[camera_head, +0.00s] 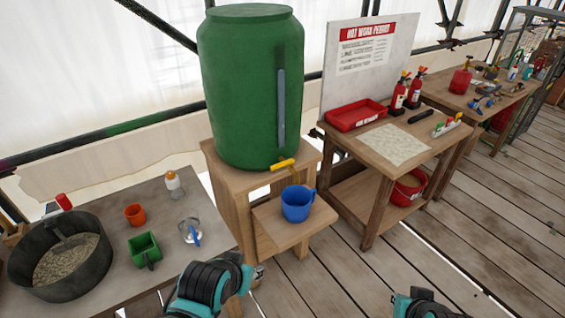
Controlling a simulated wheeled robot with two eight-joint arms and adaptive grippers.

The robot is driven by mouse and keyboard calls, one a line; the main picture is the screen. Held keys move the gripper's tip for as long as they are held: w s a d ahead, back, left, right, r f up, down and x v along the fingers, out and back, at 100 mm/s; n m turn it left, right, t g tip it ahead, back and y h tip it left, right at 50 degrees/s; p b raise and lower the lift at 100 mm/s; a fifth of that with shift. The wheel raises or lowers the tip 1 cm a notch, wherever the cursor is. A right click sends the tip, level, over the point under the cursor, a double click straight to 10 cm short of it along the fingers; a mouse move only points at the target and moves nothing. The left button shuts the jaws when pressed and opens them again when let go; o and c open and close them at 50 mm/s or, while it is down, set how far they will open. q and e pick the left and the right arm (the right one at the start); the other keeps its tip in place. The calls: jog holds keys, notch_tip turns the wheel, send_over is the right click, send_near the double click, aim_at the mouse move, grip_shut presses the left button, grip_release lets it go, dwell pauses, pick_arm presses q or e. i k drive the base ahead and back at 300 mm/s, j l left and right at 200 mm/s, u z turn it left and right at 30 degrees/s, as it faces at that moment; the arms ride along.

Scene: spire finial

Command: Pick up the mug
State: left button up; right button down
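The blue mug (297,205) stands upright on a low wooden shelf (268,226) in front of the green barrel, with its handle toward the right. It sits below the yellow tap (284,164), and nothing touches it. Black and teal links of my arms show at the bottom edge, one left of centre and one at the right. Both are well apart from the mug. I cannot make out the fingers of either gripper.
The green barrel (245,85) stands on a wooden stand behind the mug. A right workbench holds a red tray (356,115) and extinguishers (400,92). Planks are clear at right.

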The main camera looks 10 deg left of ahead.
aim_at(297, 200)
jog(key=u, duration=1.85)
jog(key=z, duration=1.55)
jog(key=i+l+u, duration=0.55)
jog(key=i, duration=0.15)
